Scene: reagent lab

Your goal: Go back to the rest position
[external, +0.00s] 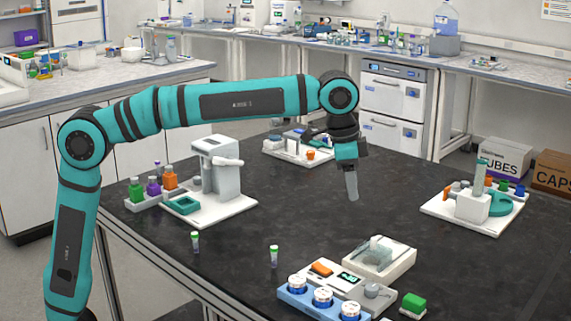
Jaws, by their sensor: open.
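My teal and black arm reaches from the left over the black table (310,219). My gripper (351,198) hangs down over the middle of the table, open, with its grey fingers pointing at the tabletop. I see nothing between the fingers. They overlap each other from this side, so the gap is hidden. No object touches the gripper in this view.
A white dispenser station (222,170) stands at left beside coloured bottles (154,186). Two small tubes (195,243) (274,256) stand near the front. A scale station (350,283) is at front. Another station (470,207) is at right, and a tray (284,153) behind.

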